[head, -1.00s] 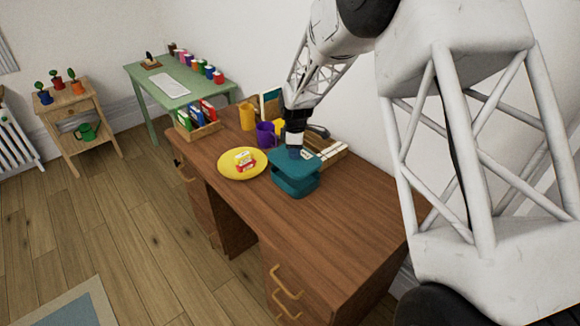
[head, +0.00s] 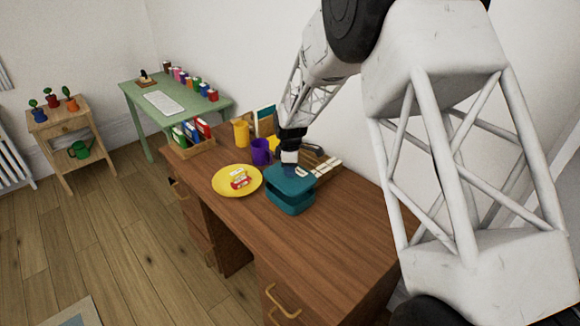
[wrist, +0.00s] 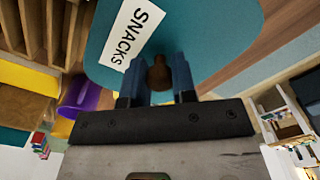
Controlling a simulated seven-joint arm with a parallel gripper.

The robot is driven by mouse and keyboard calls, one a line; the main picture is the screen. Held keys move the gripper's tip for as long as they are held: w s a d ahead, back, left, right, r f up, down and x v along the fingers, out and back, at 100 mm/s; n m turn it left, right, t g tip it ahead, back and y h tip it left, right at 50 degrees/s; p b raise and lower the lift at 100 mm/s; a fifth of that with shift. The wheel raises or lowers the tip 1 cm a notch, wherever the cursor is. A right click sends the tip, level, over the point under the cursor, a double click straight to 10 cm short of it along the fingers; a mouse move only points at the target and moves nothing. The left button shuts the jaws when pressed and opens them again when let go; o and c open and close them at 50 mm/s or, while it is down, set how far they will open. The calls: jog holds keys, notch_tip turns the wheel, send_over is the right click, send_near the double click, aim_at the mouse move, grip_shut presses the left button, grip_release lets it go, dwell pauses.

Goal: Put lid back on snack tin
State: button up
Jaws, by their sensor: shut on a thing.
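My gripper (head: 290,166) is shut on the brown knob (wrist: 159,74) of the teal lid (head: 286,180). In the wrist view, the blue fingers (wrist: 157,62) stand on either side of the knob. The lid (wrist: 215,35) shows there with a white SNACKS label (wrist: 132,32). In the head view, the lid is over the teal snack tin (head: 289,204) on the brown desk. A dark band shows between lid and tin at the left; I cannot tell whether they touch. The tin's inside is hidden.
A yellow plate (head: 222,184) with a small red and white item (head: 240,179) lies left of the tin. Purple (head: 260,152) and yellow (head: 241,133) mugs and a wooden organizer (head: 328,172) stand behind. The desk front (head: 335,235) is clear.

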jog(key=shift+f, duration=2.45)
jog(key=shift+f, duration=0.2)
dwell(0.7)
jog(key=o, duration=1.5)
jog(key=shift+c, duration=0.2)
jog(key=shift+r, duration=0.15)
jog(key=shift+r, duration=3.35)
grip_shut()
